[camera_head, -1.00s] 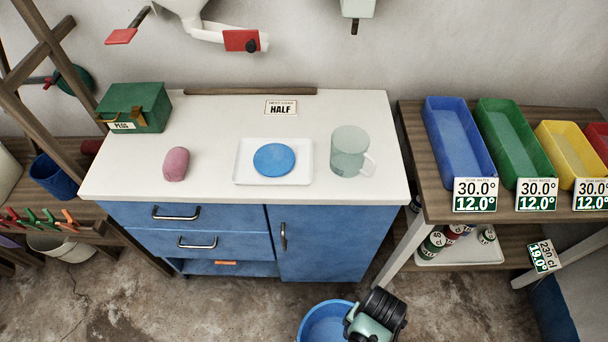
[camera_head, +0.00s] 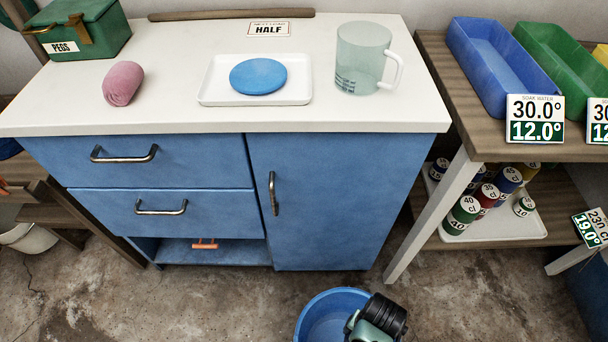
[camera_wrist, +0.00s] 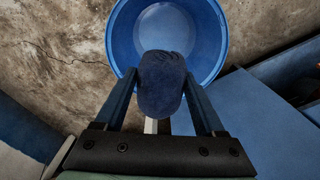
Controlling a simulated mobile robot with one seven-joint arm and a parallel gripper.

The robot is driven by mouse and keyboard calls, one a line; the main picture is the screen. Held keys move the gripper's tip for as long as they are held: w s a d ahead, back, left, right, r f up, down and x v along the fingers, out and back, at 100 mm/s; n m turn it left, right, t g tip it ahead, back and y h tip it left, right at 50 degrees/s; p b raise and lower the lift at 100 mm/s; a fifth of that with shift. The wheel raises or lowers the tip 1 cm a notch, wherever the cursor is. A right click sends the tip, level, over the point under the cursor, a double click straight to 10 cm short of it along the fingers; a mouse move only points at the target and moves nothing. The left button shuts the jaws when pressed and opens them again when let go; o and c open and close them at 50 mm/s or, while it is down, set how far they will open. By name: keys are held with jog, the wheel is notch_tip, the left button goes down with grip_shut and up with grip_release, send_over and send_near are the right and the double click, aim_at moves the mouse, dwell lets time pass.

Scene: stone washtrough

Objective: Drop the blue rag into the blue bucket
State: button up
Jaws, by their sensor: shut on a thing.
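The blue rag (camera_wrist: 160,85) is a dark blue rounded roll between the two fingers of my gripper (camera_wrist: 160,78) in the wrist view. The gripper is shut on it. The blue bucket (camera_head: 312,309) stands on the floor at the bottom of the head view, partly hidden by my wrist. In the wrist view the bucket (camera_wrist: 118,38) lies beyond the rag, and the rag overlaps its lower rim and part of its inside. The exact height of the rag above the bucket cannot be told. The rag is not visible in the head view.
A blue cabinet (camera_head: 340,200) with a white top stands behind the bucket. On it are a pink roll (camera_head: 123,83), a blue disc (camera_head: 258,76) on a white tray (camera_head: 218,92), and a clear jug (camera_head: 360,62). A wooden shelf table (camera_head: 440,75) stands right. Floor left of the bucket is clear.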

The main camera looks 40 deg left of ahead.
notch_tip(320, 180, down, 10)
jog(key=b, duration=0.8)
jog(key=shift+b, duration=0.3)
jog(key=o, duration=1.5)
jog(key=shift+r, duration=0.1)
notch_tip(320, 180, up, 13)
jog(key=p, duration=0.7)
jog(key=shift+w, duration=0.1)
